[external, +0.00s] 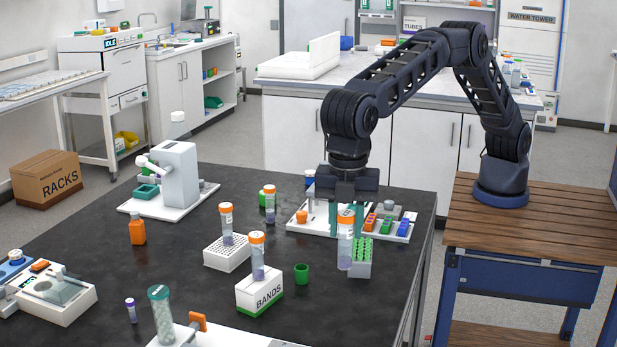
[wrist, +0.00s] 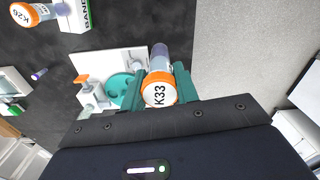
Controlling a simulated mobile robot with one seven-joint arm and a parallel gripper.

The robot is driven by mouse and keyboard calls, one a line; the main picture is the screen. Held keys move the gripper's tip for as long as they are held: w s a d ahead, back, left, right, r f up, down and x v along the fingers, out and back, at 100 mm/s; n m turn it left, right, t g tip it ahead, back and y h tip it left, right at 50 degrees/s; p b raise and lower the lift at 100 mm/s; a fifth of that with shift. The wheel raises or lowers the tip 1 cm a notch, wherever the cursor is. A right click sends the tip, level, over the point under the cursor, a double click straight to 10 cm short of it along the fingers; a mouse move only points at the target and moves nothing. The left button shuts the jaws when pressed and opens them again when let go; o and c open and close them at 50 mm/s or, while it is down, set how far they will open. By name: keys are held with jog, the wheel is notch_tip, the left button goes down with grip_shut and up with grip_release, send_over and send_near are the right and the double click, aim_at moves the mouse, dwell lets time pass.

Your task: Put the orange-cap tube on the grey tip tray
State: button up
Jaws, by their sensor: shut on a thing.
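My gripper (external: 346,232) is shut on an orange-cap tube (external: 345,250), held upright between its teal fingers. In the wrist view, the tube (wrist: 160,60) sits between the fingers (wrist: 160,88), its orange cap marked K33 facing the camera. A small grey block-like tray with a green top (external: 361,266) stands on the dark bench just right of the tube in the external view; it looks like the grey tip tray. The tube overlaps its left side there, and I cannot tell whether they touch. I cannot make out this tray in the wrist view.
Another orange-cap tube (external: 258,262) stands on the BANDS box (external: 259,297). A green cup (external: 301,273) stands between the box and my gripper. A white tray (external: 303,227) with coloured items lies behind.

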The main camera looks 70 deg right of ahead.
jog(key=shift+d+r, duration=0.1)
jog(key=shift+r, duration=0.3)
jog(key=w+d+r+n, duration=0.1)
jog(key=w+d+r, duration=0.1)
jog(key=d, duration=1.4)
jog(key=w+d+r, duration=0.2)
jog(key=d, duration=1.4)
notch_tip(320, 180, down, 19)
jog(key=shift+a+f, duration=0.1)
jog(key=shift+f, duration=0.1)
jog(key=shift+f, duration=0.1)
jog(key=o, duration=0.9)
jog(key=shift+o, duration=0.2)
